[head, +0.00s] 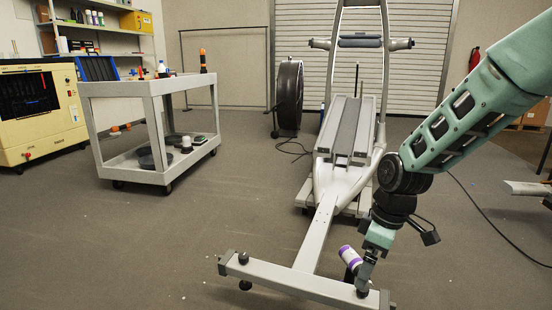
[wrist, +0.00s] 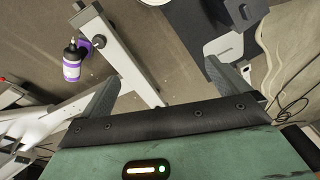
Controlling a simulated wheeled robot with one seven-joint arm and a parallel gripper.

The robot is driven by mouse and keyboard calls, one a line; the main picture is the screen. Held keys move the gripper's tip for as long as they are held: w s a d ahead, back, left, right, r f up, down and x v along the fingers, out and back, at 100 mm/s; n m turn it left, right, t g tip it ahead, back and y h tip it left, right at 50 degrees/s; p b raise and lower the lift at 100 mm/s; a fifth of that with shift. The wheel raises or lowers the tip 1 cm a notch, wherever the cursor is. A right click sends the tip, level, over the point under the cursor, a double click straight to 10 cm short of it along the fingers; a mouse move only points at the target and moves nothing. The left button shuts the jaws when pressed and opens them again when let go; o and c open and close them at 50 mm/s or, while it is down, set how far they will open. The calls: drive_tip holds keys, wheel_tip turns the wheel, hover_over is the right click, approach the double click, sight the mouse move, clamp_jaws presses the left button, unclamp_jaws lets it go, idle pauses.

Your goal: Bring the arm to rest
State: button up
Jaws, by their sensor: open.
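My arm (head: 466,117) reaches in from the right and hangs down over the front of the elliptical machine (head: 330,215). My gripper (head: 362,284) is low, near the right end of the machine's front crossbar. In the wrist view, my gripper (wrist: 163,72) has its two fingers spread with nothing between them. A white and purple bottle (head: 350,257) is just left of my gripper in the head view, looking tilted. It also shows in the wrist view (wrist: 72,64), left of the fingers and apart from them, with a dark top. I cannot tell what the bottle rests on.
A grey cart (head: 118,88) with items on its shelves stands at the left. A cream cabinet (head: 40,110) is farther left. A black cable (head: 490,225) crosses the floor at right. The floor (head: 150,235) at front left is mostly clear.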

drive_tip(key=s+a+r+m+p, duration=0.1)
drive_tip(key=s+a+r, duration=0.15)
drive_tip(key=s, duration=0.55)
drive_tip(key=s+a+r+m+h, duration=0.15)
drive_tip(key=s+r, duration=0.25)
drive_tip(key=s, duration=0.5)
drive_tip(key=s+a+r+m+p, duration=0.1)
drive_tip(key=s+a+r, duration=0.15)
drive_tip(key=s, duration=0.55)
wheel_tip(320, 180, up, 38)
drive_tip(key=p, duration=3.8)
drive_tip(key=shift+s, duration=0.2)
